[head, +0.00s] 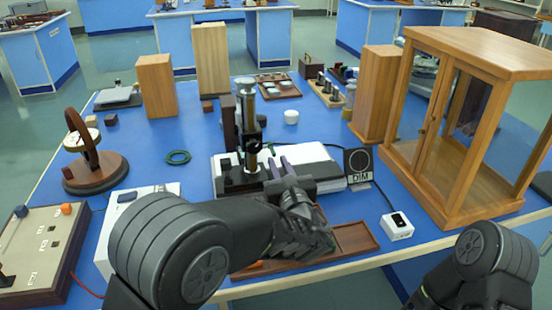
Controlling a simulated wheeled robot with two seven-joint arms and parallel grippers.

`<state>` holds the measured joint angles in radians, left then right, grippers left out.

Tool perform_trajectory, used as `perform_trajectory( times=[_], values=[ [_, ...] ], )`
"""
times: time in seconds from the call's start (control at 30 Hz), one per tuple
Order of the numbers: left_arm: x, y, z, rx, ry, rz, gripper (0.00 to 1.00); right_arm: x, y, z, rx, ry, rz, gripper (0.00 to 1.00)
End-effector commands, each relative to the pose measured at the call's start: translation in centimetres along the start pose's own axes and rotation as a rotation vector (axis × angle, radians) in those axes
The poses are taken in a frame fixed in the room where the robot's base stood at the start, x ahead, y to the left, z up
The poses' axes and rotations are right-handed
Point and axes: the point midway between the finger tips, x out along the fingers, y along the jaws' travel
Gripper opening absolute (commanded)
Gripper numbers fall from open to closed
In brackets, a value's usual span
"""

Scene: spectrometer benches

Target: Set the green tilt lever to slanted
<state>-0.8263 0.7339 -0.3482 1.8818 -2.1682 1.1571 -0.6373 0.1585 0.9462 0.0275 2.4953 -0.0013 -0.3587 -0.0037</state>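My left gripper (280,166) reaches in over the front of the blue bench. Its two fingers point away and stand a little apart, with nothing visible between them. Just beyond them stands a dark microscope-like instrument (241,120) with a brass tube, on a dark base. The gripper hides part of the instrument's right side and the white block beside it.
A white open book or block (310,160) and a DIM card (358,166) stand to the right. A wooden glass-fronted case (480,50) fills the right. A wooden tray (352,238) lies at the front edge. A switch box (40,245) is at the left.

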Motion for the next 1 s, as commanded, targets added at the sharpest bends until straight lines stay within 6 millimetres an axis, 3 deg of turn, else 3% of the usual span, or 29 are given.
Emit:
perform_trajectory(
  times=[0.1, 0.27, 0.53, 0.77, 1.0],
  values=[
    [1.8, 0.1, 0.0, 0.0, 0.0, 0.003, 0.18, -0.1, 0.0, 0.0, 0.0, 0.0, 0.0, 0.0],
    [3.0, 0.1, 0.0, 0.0, -0.001, 0.001, 0.18, -0.1, 0.0, 0.0, 0.0, 0.0, 0.0, 0.0],
    [3.1, 0.0, 0.0, 0.0, 0.0, 0.0, 0.18, -0.1, 0.0, 0.0, 0.0, 0.0, 0.0, 0.0],
    [3.0, 0.0, 0.0, 0.0, 0.0, 0.001, 0.0, -0.1, 0.0, 0.0, 0.0, 0.0, 0.0, 0.0],
    [3.0, 0.0, 0.0, 0.0, 0.0, 0.0, 0.0, -0.1, 0.0, 0.0, 0.0, 0.0, 0.0, 0.0]
  ],
)
